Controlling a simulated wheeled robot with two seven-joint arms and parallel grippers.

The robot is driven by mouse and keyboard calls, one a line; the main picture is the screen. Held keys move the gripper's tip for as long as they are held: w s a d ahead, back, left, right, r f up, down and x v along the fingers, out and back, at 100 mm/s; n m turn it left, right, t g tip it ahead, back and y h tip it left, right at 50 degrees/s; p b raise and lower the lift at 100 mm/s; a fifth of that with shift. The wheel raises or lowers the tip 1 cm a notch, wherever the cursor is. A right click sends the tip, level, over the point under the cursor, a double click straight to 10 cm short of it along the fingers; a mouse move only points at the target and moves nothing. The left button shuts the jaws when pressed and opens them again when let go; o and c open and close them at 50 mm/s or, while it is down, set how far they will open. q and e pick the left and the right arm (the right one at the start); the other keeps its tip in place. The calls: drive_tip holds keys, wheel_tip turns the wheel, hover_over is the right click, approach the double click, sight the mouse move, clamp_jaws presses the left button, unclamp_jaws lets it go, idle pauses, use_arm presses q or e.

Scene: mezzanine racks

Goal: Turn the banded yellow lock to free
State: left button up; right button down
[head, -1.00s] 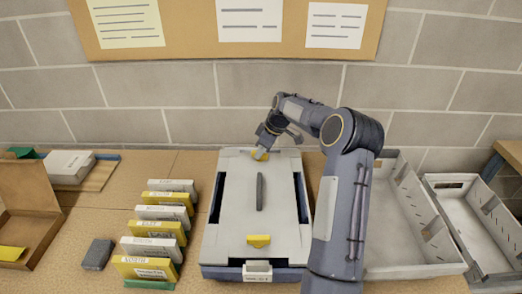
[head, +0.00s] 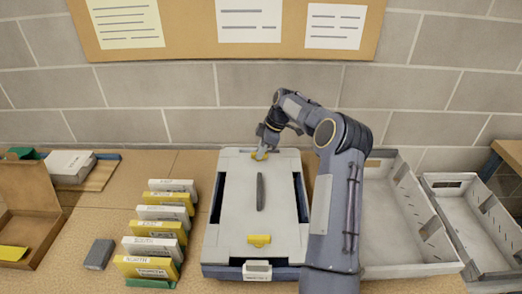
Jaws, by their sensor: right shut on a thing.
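A grey case (head: 232,245) lies on the table with a pale lid and a dark bar handle (head: 260,192) along its middle. A yellow lock (head: 260,155) sits at the lid's far edge, partly hidden by my gripper. A second yellow lock (head: 259,240) sits at the near end, with nothing touching it. The bands are too small to make out on either. My right gripper (head: 262,151) reaches down from the right and is shut on the far yellow lock. My left gripper is out of view.
A row of white and yellow labelled boxes (head: 160,226) stands left of the case, with a dark grey block (head: 98,254) beside it. An open brown box (head: 38,230) is at far left. Grey trays (head: 405,255) stand at the right. A brick wall closes the back.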

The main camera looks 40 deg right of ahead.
drive_tip(key=c, duration=1.4)
unclamp_jaws()
drive_tip(key=b+v, duration=0.1)
drive_tip(key=v, duration=0.6)
drive_tip(key=shift+r, duration=0.35)
drive_tip(key=shift+s+d, duration=0.1)
